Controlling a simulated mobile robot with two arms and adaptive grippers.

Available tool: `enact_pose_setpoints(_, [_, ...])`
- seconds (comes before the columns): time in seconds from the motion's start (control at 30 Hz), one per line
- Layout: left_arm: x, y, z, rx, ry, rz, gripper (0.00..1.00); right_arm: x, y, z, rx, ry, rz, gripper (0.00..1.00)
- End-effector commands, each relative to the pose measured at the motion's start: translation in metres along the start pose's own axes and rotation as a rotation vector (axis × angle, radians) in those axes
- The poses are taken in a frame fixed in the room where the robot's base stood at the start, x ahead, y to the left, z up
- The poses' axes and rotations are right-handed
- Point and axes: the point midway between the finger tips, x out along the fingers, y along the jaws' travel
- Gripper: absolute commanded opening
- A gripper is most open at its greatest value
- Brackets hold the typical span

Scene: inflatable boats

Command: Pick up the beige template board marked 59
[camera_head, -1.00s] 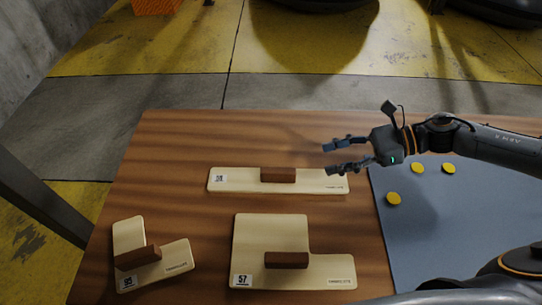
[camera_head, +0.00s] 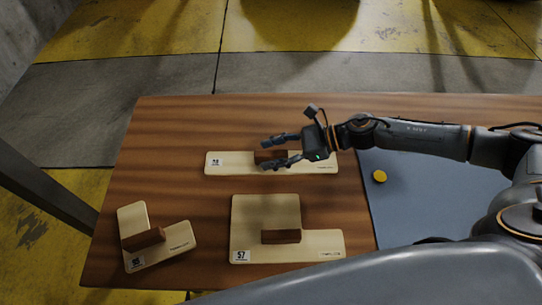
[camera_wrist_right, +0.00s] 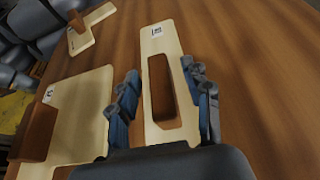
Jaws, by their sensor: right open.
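A long narrow beige board (camera_head: 221,168) with a brown block handle (camera_head: 268,156) lies at the back of the wooden table; its label is too small to read surely. My right gripper (camera_head: 266,153) is open above it, one finger on each side of the handle in the picture. In the right wrist view the long board (camera_wrist_right: 159,45) runs between the open fingers, with its handle (camera_wrist_right: 162,90) between them, apart from both. An L-shaped beige board (camera_head: 264,210) is marked 57. A smaller L-shaped board (camera_head: 180,238) lies front left, its label unclear. My left gripper is not seen.
The wooden table (camera_head: 165,130) is bare around the boards. A blue-grey mat (camera_head: 415,205) with a yellow disc (camera_head: 379,176) covers its right side. A grey arm link of mine crosses the front of the head view.

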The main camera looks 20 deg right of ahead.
Motion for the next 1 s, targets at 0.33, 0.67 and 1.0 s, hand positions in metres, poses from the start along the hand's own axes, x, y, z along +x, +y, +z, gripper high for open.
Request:
enact_pose_setpoints(0.33, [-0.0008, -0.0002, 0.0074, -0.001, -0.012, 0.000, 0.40, 0.0039, -0.0001, -0.0005, 0.000, 0.000, 0.000, 0.35])
enact_pose_setpoints(0.67, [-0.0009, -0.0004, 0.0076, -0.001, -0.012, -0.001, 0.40, 0.0037, -0.0002, 0.0001, -0.001, 0.000, 0.000, 0.00])
enact_pose_setpoints(1.0, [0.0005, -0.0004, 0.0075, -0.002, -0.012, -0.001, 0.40, 0.0001, -0.0006, 0.0086, -0.003, -0.002, -0.001, 0.00])
